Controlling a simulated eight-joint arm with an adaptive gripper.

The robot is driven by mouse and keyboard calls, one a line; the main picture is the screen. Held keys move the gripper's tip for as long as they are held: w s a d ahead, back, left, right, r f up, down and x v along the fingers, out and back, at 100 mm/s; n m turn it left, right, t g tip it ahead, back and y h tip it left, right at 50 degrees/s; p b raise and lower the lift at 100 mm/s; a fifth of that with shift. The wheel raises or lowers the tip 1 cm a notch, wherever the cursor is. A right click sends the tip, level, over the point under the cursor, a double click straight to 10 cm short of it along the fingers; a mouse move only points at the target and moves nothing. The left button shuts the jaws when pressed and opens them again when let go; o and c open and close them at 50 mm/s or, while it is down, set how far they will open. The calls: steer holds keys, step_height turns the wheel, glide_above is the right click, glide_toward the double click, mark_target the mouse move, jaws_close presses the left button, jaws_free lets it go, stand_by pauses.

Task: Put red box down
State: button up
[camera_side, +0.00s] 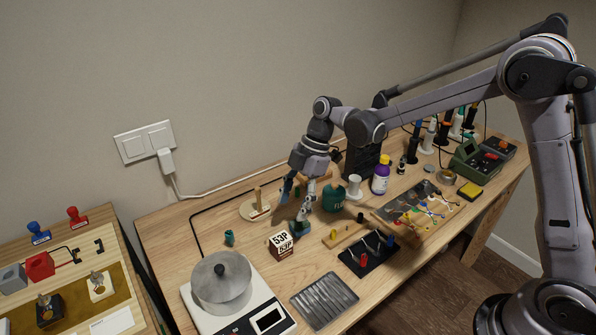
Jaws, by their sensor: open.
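A small box marked 53P (281,245), with white faces and dark reddish-brown parts, stands on the wooden workbench (185,245) near its middle. A plain red block (40,266) sits far to the left on a separate board. My gripper (293,218) points down just behind and above the 53P box, with its fingers apart. I see nothing held between the fingers. A dark teal item (301,229) sits by the right fingertip; I cannot tell whether they touch.
A kitchen scale with a metal pot (222,282) stands front left. A green jar (333,197), a white spool (355,186) and a purple bottle (381,175) stand right of my gripper. A black tool stand (368,255) and a ridged metal tray (324,300) lie in front.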

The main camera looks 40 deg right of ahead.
steer(key=s+d+r+m+t+h, duration=0.2)
steer(key=s+d+r+m+t, duration=0.1)
steer(key=s+d+r+m, duration=0.45)
steer(key=s+d+r+m+t+h, duration=0.1)
steer(key=s+d+m+t, duration=0.1)
steer(key=s+m, duration=0.3)
steer(key=s+d+m+t+h, duration=0.1)
steer(key=s+d+m+t, duration=0.1)
steer(key=s+m, duration=0.3)
steer(key=shift+s+d+r+h, duration=0.35)
steer(key=shift+s+d, duration=0.1)
steer(key=shift+s, duration=0.35)
